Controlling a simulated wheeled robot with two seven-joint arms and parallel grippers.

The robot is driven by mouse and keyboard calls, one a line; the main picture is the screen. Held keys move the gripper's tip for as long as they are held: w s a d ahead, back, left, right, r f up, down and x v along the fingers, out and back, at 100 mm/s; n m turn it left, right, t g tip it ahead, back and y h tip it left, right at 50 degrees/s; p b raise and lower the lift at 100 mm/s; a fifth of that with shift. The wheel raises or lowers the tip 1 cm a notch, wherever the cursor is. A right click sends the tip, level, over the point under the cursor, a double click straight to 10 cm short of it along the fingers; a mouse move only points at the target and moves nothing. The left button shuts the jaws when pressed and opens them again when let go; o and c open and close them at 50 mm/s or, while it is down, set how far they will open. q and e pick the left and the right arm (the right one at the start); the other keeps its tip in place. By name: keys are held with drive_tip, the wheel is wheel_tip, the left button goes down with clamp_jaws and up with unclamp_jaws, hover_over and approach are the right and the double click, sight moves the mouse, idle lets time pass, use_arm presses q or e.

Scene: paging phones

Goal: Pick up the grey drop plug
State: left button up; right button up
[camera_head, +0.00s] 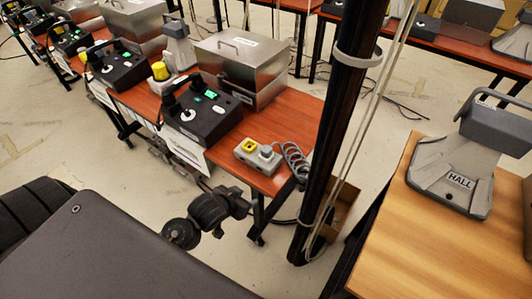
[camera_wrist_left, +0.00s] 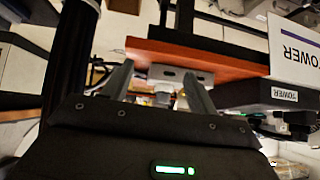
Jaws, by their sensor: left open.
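The grey drop plug (camera_head: 266,152) sits on a light grey socket block (camera_head: 249,166) near the front right end of the red-brown table, beside a yellow plug (camera_head: 249,145). My left gripper (camera_head: 242,207) is in front of and below that table edge, apart from the plug. In the left wrist view my left gripper (camera_wrist_left: 158,88) is open, with its two fingers apart. A grey plug-like piece (camera_wrist_left: 163,97) against the socket block (camera_wrist_left: 180,76) shows between the fingers, farther off; whether anything touches it I cannot tell. My right gripper is not in view.
A black phone console (camera_head: 202,112) and a steel box (camera_head: 241,65) stand behind the block. A coiled grey cord (camera_head: 294,160) lies to its right, close to a dark post (camera_head: 340,110). A wooden table (camera_head: 415,240) with a grey HALL unit (camera_head: 455,175) is at right.

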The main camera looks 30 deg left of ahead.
sight(265, 150)
use_arm(q)
drive_tip(key=w+r+t, duration=0.1)
drive_tip(key=w, duration=0.4)
drive_tip(key=w+a+t+h, duration=0.1)
drive_tip(key=w, duration=0.5)
drive_tip(key=w+a+r+t, duration=0.1)
drive_tip(key=w+t, duration=0.1)
drive_tip(key=w, duration=0.4)
drive_tip(key=shift+a+r+p, duration=0.2)
drive_tip(key=shift+r+p, duration=0.15)
drive_tip(key=shift+w, duration=0.15)
drive_tip(key=p+x, duration=0.1)
drive_tip(key=x, duration=0.4)
drive_tip(key=shift+d, duration=0.1)
drive_tip(key=c, duration=1.1)
drive_tip(key=shift+r, duration=0.1)
